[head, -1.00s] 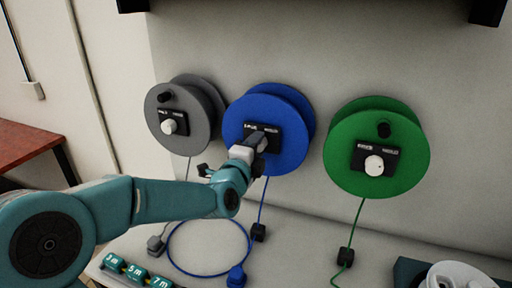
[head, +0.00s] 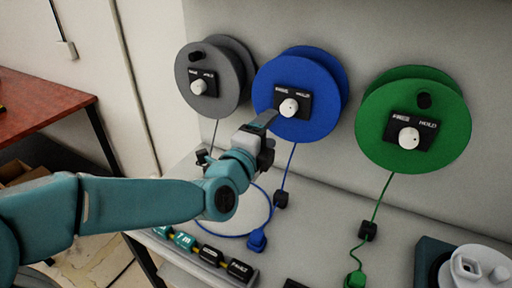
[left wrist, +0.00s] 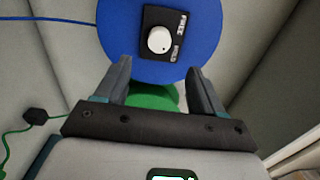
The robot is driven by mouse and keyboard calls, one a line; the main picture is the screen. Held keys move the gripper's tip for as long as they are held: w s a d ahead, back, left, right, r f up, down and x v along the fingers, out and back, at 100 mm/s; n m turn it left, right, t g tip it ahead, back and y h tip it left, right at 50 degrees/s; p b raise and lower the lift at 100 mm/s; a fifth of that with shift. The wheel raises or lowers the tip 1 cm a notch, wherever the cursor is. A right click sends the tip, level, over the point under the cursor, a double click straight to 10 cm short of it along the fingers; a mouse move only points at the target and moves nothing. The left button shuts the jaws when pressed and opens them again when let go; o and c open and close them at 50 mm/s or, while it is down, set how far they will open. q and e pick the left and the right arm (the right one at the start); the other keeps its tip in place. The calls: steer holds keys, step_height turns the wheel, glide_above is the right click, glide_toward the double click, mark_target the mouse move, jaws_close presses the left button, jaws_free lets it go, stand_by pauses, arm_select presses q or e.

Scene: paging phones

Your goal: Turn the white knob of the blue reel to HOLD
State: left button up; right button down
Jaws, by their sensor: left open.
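The blue reel (head: 327,78) hangs on the wall between a grey and a green reel. Its white knob (head: 289,106) sits on a black plate (head: 306,103) with a small label on each side, the right one seeming to read HOLD. Which label the knob points at is too small to tell. My left gripper (head: 266,122) is open and empty, just below and left of the knob and apart from it. In the left wrist view the white knob (left wrist: 159,39) shows beyond the open fingers (left wrist: 159,68). My right gripper is out of view.
The grey reel (head: 239,68) and green reel (head: 440,88) have similar knobs. Cords hang to the shelf (head: 322,222). Teal and black labelled blocks (head: 211,254) lie at its front edge, and a white object (head: 478,266) stands at right. A red table (head: 30,108) is at left.

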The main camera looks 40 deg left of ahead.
arm_select(q)
steer(key=v, duration=0.5)
steer(key=shift+s, duration=0.35)
